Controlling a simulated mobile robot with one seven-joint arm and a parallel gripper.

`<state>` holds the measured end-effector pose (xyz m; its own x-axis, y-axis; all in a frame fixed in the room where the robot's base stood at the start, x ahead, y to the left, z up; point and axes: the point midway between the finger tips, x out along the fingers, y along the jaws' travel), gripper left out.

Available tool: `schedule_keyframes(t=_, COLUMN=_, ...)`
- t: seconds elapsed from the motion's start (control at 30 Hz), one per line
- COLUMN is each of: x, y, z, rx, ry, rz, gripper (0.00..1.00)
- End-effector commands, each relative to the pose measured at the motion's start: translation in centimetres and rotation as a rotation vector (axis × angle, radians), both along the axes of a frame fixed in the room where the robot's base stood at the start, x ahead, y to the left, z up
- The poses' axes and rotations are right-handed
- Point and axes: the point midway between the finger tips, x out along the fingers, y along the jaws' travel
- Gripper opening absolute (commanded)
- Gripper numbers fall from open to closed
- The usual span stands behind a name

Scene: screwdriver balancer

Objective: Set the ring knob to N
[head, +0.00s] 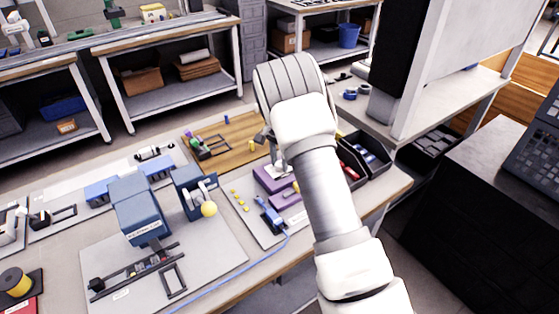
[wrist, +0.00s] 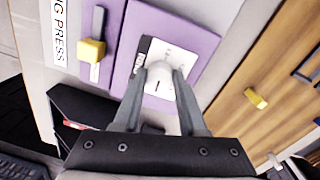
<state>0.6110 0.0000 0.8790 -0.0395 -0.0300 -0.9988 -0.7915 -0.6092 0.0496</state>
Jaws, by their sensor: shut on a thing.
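The ring knob (wrist: 158,68) is a small pale knob on a white label card set in a purple panel (wrist: 198,38). It shows in the wrist view between my fingertips. My gripper (wrist: 159,72) is shut on the knob, one finger on each side. The marks on the card are small, and I cannot read an N or tell the knob's setting. In the head view my gripper (head: 277,152) is over the purple panel (head: 267,181), and my arm hides part of that area. The knob itself is not clear there.
A yellow-handled slider (wrist: 92,50) stands beside the panel, near a sign ending in "PRESS". A wooden board (head: 232,133) lies beyond. Black bins (head: 375,158) stand right of my arm. A blue machine (head: 140,210) and a yellow ball (head: 209,209) are to the left.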

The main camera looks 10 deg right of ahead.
Motion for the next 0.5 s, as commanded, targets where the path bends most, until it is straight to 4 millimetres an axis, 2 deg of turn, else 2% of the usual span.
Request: schedule_keyframes(t=0.5, x=0.08, y=-0.03, z=0.11, rx=-0.001, ry=-0.003, rz=-0.085, gripper=0.0)
